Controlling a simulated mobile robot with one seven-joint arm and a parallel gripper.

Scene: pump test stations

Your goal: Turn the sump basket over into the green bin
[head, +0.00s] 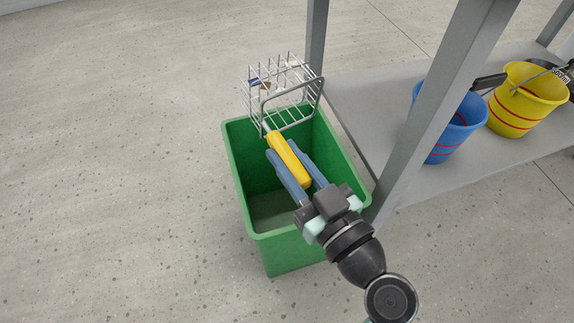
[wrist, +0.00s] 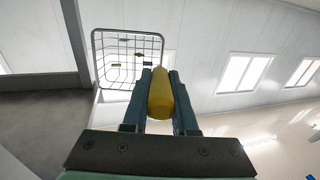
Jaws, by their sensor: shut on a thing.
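The sump basket (head: 284,88) is a silver wire basket with a yellow handle (head: 289,160). My gripper (head: 281,150) is shut on the handle, which lies between its two blue fingers. The basket appears held up over the far rim of the green bin (head: 247,190); its exact height is unclear. In the wrist view the basket (wrist: 128,36) is at upper left, its thick rim towards me, so it looks tipped on its side. A few small brown and dark bits (wrist: 124,41) show inside against the mesh. The visible bin floor looks empty; my gripper hides part of it.
A grey shelf frame stands right beside the bin, with an upright post (head: 432,110) close to my arm. A blue bucket (head: 457,127) and a yellow bucket (head: 526,100) stand on its lower shelf (head: 362,92). The floor (head: 110,180) at left is clear.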

